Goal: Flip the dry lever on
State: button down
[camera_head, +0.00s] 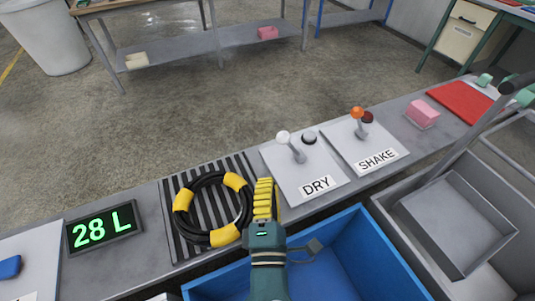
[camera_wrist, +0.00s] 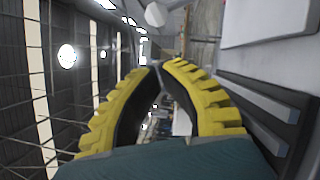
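The DRY lever (camera_head: 291,148) has a white ball knob on a grey stem. It stands on a light panel labelled DRY and leans to the upper left, beside a round grey lamp (camera_head: 309,138). My gripper (camera_head: 264,184) has yellow ribbed fingers and is in front of the panel, lower left of the lever, apart from it. In the wrist view the fingertips (camera_wrist: 160,66) meet or nearly meet, with nothing held. A white ball (camera_wrist: 155,14), apparently the lever knob, shows beyond them.
A SHAKE lever (camera_head: 358,124) with an orange knob stands to the right. A coiled black hose (camera_head: 207,177) with yellow sleeves lies on a ribbed mat left of my gripper. A blue bin (camera_head: 372,252) is below. A display (camera_head: 103,226) reads 28 L.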

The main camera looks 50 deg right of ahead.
aim_at(291, 147)
jog(key=b+x, duration=0.1)
jog(key=x, duration=0.9)
jog(key=shift+r, duration=0.15)
